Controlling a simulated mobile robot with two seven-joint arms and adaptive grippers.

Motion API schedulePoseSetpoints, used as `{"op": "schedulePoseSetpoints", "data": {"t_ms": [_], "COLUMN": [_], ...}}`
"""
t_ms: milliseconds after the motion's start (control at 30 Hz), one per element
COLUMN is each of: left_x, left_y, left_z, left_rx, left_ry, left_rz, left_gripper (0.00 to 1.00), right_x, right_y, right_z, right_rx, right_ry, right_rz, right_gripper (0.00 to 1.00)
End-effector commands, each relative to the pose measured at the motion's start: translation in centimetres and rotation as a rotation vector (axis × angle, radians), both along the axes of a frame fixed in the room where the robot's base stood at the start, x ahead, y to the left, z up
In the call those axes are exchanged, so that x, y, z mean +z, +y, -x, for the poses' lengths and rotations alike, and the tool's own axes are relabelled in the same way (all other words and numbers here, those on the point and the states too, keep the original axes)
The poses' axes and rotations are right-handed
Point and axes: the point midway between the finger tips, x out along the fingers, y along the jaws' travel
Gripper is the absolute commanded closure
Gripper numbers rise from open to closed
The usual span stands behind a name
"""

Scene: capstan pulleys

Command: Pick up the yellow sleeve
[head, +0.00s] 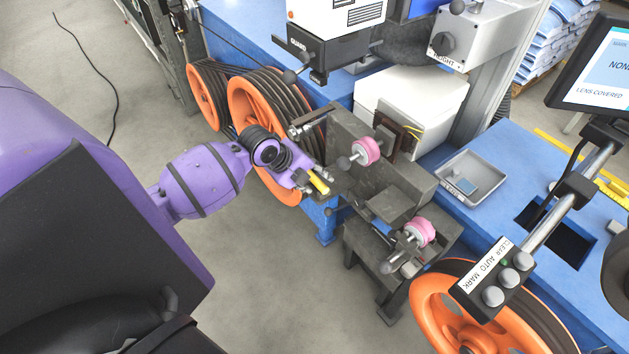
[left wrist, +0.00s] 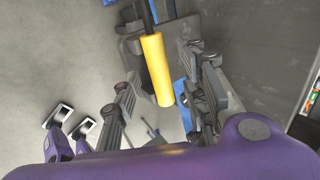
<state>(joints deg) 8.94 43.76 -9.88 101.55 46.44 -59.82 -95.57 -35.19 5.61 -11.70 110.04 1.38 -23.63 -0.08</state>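The yellow sleeve (head: 319,184) is a small cylinder beside the dark metal machine block in the head view. In the left wrist view the sleeve (left wrist: 157,70) hangs down the picture from the end of a dark rod. My left gripper (head: 314,180) is at the sleeve. In the left wrist view the left gripper (left wrist: 165,95) is open, with one finger on each side of the sleeve and visible gaps between. I see no finger touching the sleeve. My right gripper is in neither view.
The machine block (head: 350,135) with two pink rollers (head: 366,151) stands just right of the gripper. Orange pulleys (head: 241,106) with black cable are behind it. A grey tray (head: 470,177) sits on the blue bench at right. The floor in front is clear.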

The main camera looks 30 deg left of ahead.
Motion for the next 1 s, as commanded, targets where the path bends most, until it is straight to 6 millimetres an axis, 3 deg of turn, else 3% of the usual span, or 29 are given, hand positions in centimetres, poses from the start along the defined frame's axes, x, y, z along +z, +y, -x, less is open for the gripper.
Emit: {"op": "schedulePoseSetpoints", "data": {"t_ms": [233, 533, 1000], "left_x": [-0.19, -0.17, 0.53], "left_y": [0.00, 0.02, 0.04], "left_z": [-0.07, -0.06, -0.10], "left_rx": [0.001, 0.001, 0.000], "left_ry": [0.001, 0.001, -0.001], "left_rz": [-0.001, -0.001, -0.002], "left_gripper": [0.61, 1.00, 1.00], "right_x": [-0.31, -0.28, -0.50], "right_y": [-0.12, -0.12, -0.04], "right_z": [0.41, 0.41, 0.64], "right_rx": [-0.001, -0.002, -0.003], "right_ry": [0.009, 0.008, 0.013], "right_rz": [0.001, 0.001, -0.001], "right_gripper": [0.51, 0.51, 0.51]}}
